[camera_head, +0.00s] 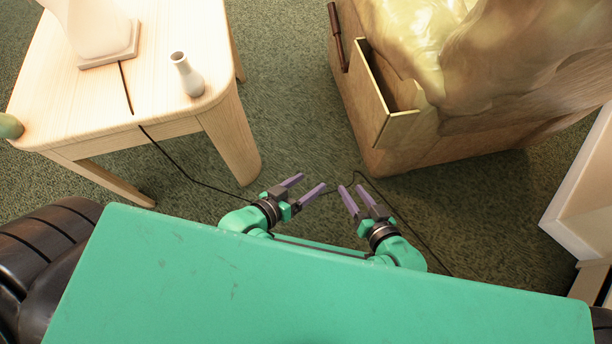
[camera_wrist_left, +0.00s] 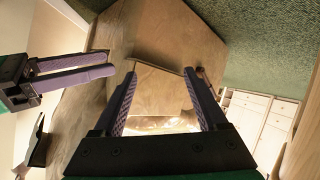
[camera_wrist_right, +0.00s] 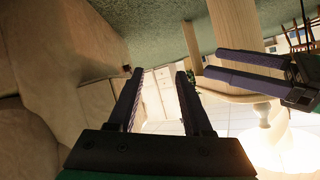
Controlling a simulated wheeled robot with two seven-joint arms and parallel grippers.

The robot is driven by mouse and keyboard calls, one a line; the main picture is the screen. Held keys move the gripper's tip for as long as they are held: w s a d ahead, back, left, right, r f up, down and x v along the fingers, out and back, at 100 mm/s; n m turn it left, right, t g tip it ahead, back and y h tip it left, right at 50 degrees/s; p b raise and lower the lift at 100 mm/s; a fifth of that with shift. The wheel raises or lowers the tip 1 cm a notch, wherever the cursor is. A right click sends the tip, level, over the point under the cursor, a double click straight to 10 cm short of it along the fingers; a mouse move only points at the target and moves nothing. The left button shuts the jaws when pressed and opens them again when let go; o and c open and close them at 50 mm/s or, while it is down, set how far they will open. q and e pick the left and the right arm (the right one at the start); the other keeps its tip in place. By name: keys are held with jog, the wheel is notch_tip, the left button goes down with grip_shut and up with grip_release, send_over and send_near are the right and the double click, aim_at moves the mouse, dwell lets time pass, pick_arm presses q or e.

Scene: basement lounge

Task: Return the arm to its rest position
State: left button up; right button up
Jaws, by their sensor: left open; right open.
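My left gripper (camera_head: 307,187) is open, with its purple fingers apart and nothing between them. It sits just past the front edge of my green body, near the middle of the head view. My right gripper (camera_head: 351,194) is also open and empty, close to the right of it. Both are above the green carpet. The left wrist view shows my left fingers (camera_wrist_left: 160,95) apart, with my right gripper (camera_wrist_left: 75,72) at the left. The right wrist view shows my right fingers (camera_wrist_right: 160,90) apart, with my left gripper (camera_wrist_right: 250,70) at the right.
A light wooden table (camera_head: 168,105) stands at the left with a small vase (camera_head: 187,75), a lamp base (camera_head: 110,50) and a green object (camera_head: 10,126). A wooden box-like seat (camera_head: 360,120) stands ahead right. A white shelf (camera_head: 585,190) is at the right. A dark cord (camera_head: 180,168) crosses the carpet.

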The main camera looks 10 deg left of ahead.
pick_arm(q)
jog(key=s+a+r+g+y+p, duration=0.3)
jog(key=s+a+g+y+p, duration=0.4)
jog(key=s+a+p, duration=1.3)
jog(key=s+g+p, duration=0.1)
jog(key=g+p, duration=0.1)
jog(key=p, duration=1.4)
jog(key=shift+s+g, duration=0.3)
jog(key=shift+g, duration=0.1)
pick_arm(e)
jog(key=s+d+r+g+h, duration=0.3)
jog(key=s+d+g+h, duration=0.3)
jog(key=s+d, duration=1.4)
jog(key=s+g, duration=0.1)
jog(key=g, duration=0.2)
jog(key=shift+s+g+h, duration=0.35)
jog(key=shift+g+h, duration=0.05)
